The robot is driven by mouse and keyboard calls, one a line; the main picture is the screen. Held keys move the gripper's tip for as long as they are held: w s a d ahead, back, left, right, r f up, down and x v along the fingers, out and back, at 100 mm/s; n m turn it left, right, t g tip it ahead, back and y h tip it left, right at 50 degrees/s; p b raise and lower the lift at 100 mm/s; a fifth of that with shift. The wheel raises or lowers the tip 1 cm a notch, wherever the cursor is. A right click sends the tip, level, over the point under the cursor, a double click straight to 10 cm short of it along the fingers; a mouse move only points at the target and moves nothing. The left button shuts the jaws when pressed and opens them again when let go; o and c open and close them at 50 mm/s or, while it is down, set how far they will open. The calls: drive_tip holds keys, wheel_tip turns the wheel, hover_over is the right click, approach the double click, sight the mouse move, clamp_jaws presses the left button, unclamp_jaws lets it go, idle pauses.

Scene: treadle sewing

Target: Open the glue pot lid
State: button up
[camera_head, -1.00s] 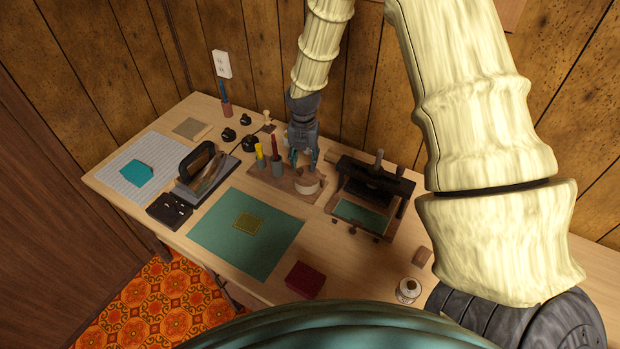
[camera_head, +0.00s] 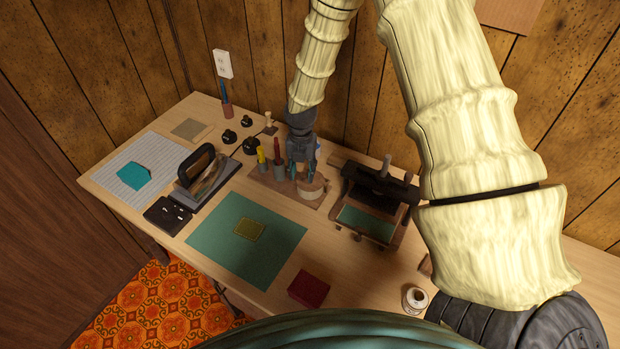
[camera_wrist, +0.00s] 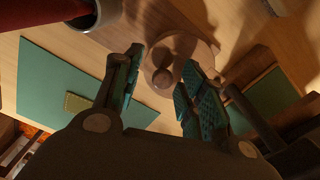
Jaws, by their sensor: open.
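The glue pot (camera_head: 313,194) is a small pale round pot on a wooden tray beside the tool holders. In the wrist view its round tan lid (camera_wrist: 199,48) with a small ball-like knob (camera_wrist: 162,78) shows between my fingers. My gripper (camera_head: 303,175) is just above the pot and partly hides its top in the head view. In the wrist view my gripper (camera_wrist: 161,65) is open, with one teal-padded finger on each side of the knob. I cannot tell whether a finger touches the lid. The lid looks seated on the pot.
Tool holders with a yellow handle (camera_head: 261,156) and a red handle (camera_head: 277,150) stand left of my gripper. A dark press (camera_head: 375,185) stands close on the right. A green mat (camera_head: 215,232) lies in front, and a red box (camera_head: 309,289) sits near the edge.

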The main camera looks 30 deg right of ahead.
drive_tip(key=shift+s+r, duration=0.25)
drive_tip(key=shift+s, duration=0.2)
drive_tip(key=shift+w+f, duration=0.1)
drive_tip(key=shift+w, duration=0.15)
drive_tip(key=shift+s+r+p, duration=0.15)
drive_tip(key=shift+r+p, duration=0.05)
drive_tip(key=shift+p, duration=0.1)
drive_tip(key=shift+f, duration=0.1)
drive_tip(key=shift+c, duration=0.5)
drive_tip(key=c, duration=0.6)
